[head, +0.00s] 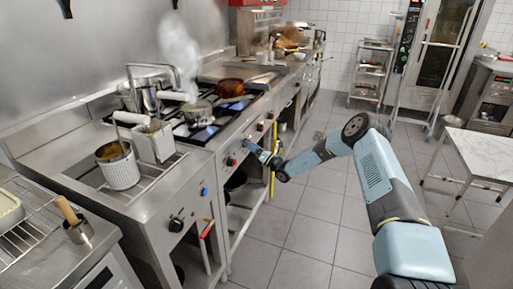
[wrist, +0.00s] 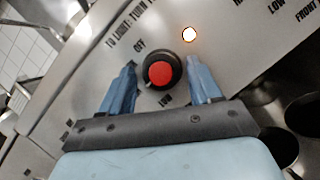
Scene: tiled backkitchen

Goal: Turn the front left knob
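A round knob with a red face and black rim (wrist: 161,72) sits on the steel control panel (wrist: 120,45) in the wrist view. "OFF" and "LOW" are printed beside it. My gripper (wrist: 160,85) is open, with one blue finger on each side of the knob. A gap shows between the knob and the left finger; the right finger is nearer, and I cannot tell whether it touches. In the head view my gripper (head: 250,147) is at the stove's front panel and hides the knob there. I cannot read a label that names this knob's burner.
A lit round lamp (wrist: 189,34) is right of the knob. In the head view, the stove (head: 212,140) carries a steaming pan (head: 198,111) and a copper pot (head: 231,88). Fryer baskets (head: 120,170) stand nearer.

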